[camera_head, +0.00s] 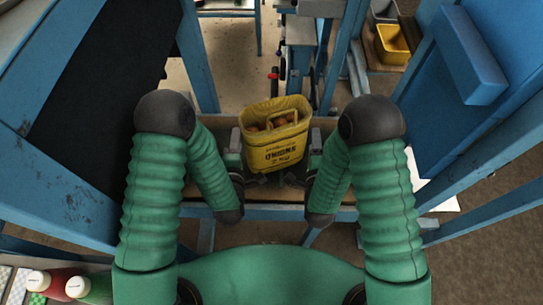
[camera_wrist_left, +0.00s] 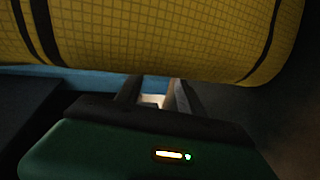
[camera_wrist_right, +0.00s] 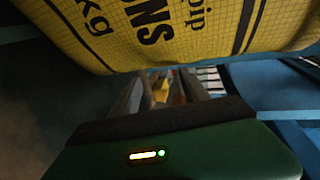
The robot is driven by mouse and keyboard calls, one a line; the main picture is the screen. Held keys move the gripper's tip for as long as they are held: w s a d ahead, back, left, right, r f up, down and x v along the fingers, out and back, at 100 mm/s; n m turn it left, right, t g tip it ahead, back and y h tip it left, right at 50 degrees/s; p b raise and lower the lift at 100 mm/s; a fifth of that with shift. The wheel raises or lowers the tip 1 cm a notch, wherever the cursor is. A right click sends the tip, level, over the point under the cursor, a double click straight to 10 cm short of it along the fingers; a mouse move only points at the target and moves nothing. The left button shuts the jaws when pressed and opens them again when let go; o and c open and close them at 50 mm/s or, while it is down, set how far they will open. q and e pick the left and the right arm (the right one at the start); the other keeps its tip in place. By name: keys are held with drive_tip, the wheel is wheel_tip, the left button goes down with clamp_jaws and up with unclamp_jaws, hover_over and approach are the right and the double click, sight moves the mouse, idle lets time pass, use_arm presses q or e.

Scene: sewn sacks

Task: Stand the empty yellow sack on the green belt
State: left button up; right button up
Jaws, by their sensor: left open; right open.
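A yellow sack (camera_head: 277,140) with dark print stands upright in front of me, between my two grippers. Its mouth is open and several round orange-brown things show inside, so it does not look empty. My left gripper (camera_head: 246,178) is at the sack's left side, open, its tips partly hidden. In the left wrist view, the sack (camera_wrist_left: 170,35) fills the top, beyond the open fingers (camera_wrist_left: 155,95). My right gripper (camera_head: 309,178) is at the right side, open; the sack (camera_wrist_right: 170,35) also fills the top of the right wrist view. I cannot make out a green belt.
Blue frame posts (camera_head: 200,60) rise on both sides, with a dark panel (camera_head: 95,90) at left and a blue panel (camera_head: 470,55) at right. White-capped bottles (camera_head: 57,284) stand at the lower left.

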use_arm(q)
drive_tip(key=shift+o, duration=0.8)
drive_tip(key=shift+s+r+h, duration=0.1)
drive_tip(key=shift+r+h, duration=0.2)
drive_tip(key=shift+h, duration=0.1)
use_arm(e)
drive_tip(key=shift+s+d+r+y, duration=0.1)
drive_tip(key=shift+d+r+y, duration=0.05)
drive_tip(key=shift+d+y, duration=0.3)
use_arm(q)
drive_tip(key=shift+o, duration=0.6)
drive_tip(key=shift+s+a, duration=0.1)
use_arm(e)
drive_tip(key=shift+s+d, duration=0.1)
drive_tip(key=shift+d, duration=0.1)
use_arm(q)
drive_tip(key=shift+a+f, duration=0.1)
drive_tip(key=shift+a, duration=0.15)
use_arm(e)
drive_tip(key=o, duration=0.4)
wheel_tip(320, 180, up, 10)
drive_tip(key=shift+w, duration=0.2)
